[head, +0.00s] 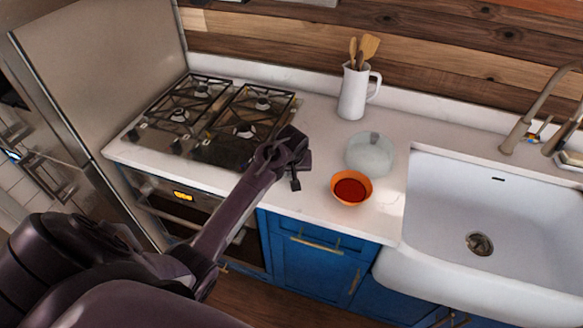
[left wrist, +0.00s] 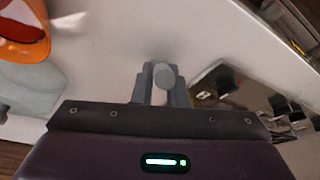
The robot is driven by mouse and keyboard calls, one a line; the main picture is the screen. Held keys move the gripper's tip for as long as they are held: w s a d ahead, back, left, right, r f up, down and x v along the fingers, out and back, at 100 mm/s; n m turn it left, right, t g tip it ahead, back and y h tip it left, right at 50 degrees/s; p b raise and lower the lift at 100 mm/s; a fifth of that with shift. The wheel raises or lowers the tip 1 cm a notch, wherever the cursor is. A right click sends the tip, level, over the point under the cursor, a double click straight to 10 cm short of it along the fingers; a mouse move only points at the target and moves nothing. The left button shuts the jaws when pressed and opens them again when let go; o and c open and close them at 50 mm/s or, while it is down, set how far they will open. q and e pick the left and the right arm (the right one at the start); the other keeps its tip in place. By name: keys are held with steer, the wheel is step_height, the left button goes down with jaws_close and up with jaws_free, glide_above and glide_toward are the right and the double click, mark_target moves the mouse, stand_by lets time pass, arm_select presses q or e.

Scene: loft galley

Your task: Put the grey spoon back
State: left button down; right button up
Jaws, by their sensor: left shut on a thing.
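My left gripper (head: 293,168) is above the white counter, between the gas hob and the orange bowl. In the left wrist view its fingers (left wrist: 163,90) are shut on the grey spoon (left wrist: 165,75), whose rounded grey end shows between them. The rest of the spoon is hidden by the fingers, and I cannot make it out in the head view. A white jug (head: 353,92) holding several wooden utensils (head: 369,46) stands at the back of the counter. My right gripper is not in view.
An orange bowl (head: 338,195) with red contents sits near the counter's front edge. A clear glass bowl (head: 370,154) is behind it. The gas hob (head: 205,118) is on the left and a white sink (head: 440,200) on the right.

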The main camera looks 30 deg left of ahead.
arm_select(q)
steer(key=shift+w+a+f, duration=0.15)
steer(key=shift+w+f, duration=0.1)
steer(key=shift+f, duration=0.2)
steer(key=shift+w+a+f, duration=0.1)
steer(key=shift+w+f, duration=0.05)
steer(key=shift+w, duration=0.1)
steer(key=c, duration=1.9)
jaws_free()
steer(key=shift+o, duration=1.4)
steer(key=shift+s, duration=0.2)
steer(key=shift+o, duration=0.9)
steer(key=shift+s+d+r, duration=0.15)
steer(key=shift+d+r, duration=0.05)
steer(key=shift+r, duration=0.05)
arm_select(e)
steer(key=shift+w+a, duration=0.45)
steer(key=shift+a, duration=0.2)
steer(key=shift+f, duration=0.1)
